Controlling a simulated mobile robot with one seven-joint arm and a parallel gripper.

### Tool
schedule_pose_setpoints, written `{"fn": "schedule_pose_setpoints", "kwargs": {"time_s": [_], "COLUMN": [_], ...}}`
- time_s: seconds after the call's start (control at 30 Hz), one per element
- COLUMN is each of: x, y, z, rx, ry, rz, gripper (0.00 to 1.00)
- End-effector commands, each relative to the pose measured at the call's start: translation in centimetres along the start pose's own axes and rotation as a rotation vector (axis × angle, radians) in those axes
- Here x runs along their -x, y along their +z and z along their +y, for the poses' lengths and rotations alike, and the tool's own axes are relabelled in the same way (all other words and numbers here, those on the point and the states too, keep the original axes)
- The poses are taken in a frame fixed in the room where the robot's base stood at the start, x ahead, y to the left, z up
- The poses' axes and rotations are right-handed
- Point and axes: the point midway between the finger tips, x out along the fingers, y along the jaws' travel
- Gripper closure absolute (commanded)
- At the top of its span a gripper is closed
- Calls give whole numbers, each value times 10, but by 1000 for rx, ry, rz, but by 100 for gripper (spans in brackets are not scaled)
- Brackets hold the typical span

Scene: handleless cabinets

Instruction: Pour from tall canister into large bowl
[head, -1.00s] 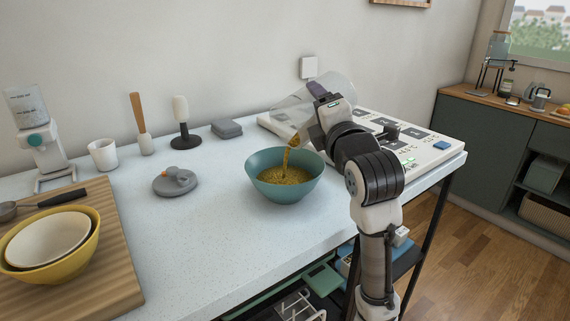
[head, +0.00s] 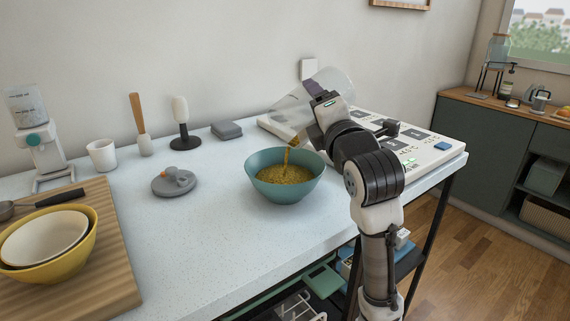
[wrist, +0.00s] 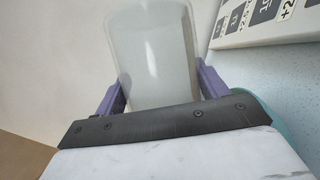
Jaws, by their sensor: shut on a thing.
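The tall canister (head: 325,92) is clear and tilted, its mouth down to the left above the large bowl. My gripper (head: 322,97) is shut on it; in the wrist view the purple fingers (wrist: 158,92) press on both sides of the canister (wrist: 155,50). The bowl stands upright on the white counter and holds a wide layer of golden grains (head: 284,174). The canister looks mostly empty in the wrist view. The bowl's teal edge (wrist: 272,115) shows behind my gripper.
A white panel device (head: 425,150) lies behind and right of the bowl. A grey lid (head: 173,183) rests left of it. A wooden board (head: 115,270) with nested bowls (head: 45,240) is at the front left. The counter in front of the bowl is clear.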

Motion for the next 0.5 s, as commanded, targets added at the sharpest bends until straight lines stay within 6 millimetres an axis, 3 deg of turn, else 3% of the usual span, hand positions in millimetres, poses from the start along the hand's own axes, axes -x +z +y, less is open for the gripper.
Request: {"fn": "schedule_pose_setpoints", "kwargs": {"time_s": [0.5], "x": [1], "y": [-3], "z": [4], "rx": [52], "ry": [24], "rz": [-1], "gripper": [73]}}
